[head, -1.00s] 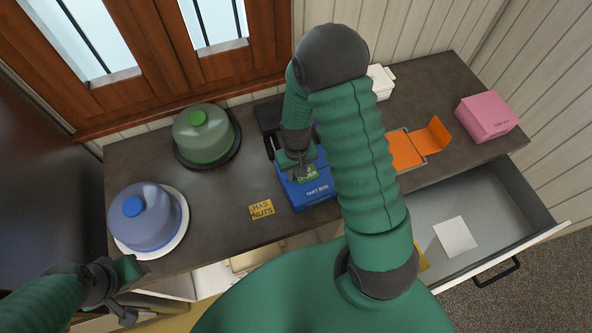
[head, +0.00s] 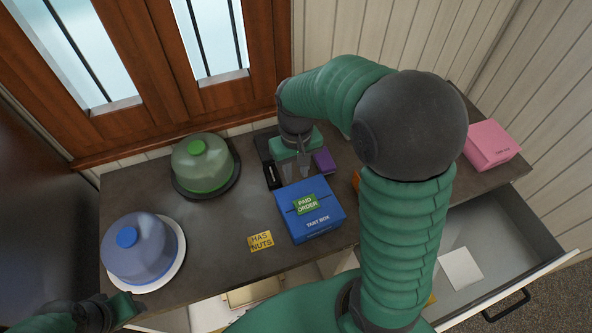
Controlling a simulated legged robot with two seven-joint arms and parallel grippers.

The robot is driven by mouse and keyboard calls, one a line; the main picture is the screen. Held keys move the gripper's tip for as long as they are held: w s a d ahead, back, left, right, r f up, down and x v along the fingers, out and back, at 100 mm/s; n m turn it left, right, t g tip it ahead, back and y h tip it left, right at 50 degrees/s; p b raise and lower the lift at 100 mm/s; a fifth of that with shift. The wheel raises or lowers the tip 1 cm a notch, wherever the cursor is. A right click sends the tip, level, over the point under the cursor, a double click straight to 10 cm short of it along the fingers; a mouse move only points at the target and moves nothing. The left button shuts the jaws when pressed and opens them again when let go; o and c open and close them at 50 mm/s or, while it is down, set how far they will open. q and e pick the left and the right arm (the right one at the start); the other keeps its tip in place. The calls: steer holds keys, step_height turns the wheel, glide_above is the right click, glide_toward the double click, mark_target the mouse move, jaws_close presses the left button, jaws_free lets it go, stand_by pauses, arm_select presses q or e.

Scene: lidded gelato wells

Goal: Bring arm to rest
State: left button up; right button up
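My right gripper (head: 296,167) hangs over the back of the counter, just behind the blue tart box (head: 320,227). Its two grey fingers point down with a gap between them and nothing held. A green "PAID ORDER" label (head: 305,204) lies on top of the tart box. My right arm bends across the middle right of the head view and hides part of the counter. My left gripper (head: 122,309) is low at the left, near the counter's front edge and below the blue dome; its fingers do not show clearly.
A blue dome (head: 140,252) and a green dome (head: 203,170) stand at the left. A yellow "HAS NUTS" label (head: 260,241) lies on the counter. A purple block (head: 324,161) is beside the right gripper. A pink box (head: 491,144) stands right, above an open drawer (head: 500,243) holding white paper (head: 461,269).

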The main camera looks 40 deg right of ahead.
steer(key=s+a+f+n+t+b, duration=0.2)
steer(key=s+a+f+b, duration=0.3)
steer(key=a+f+b, duration=0.4)
step_height(320, 180, down, 4)
steer(key=shift+a+f+n+t+b, duration=0.15)
steer(key=shift+n+t+b, duration=0.15)
steer(key=shift+n, duration=0.1)
steer(key=shift+s+d, duration=0.1)
steer(key=shift+d, duration=0.15)
steer(key=shift+c, duration=0.5)
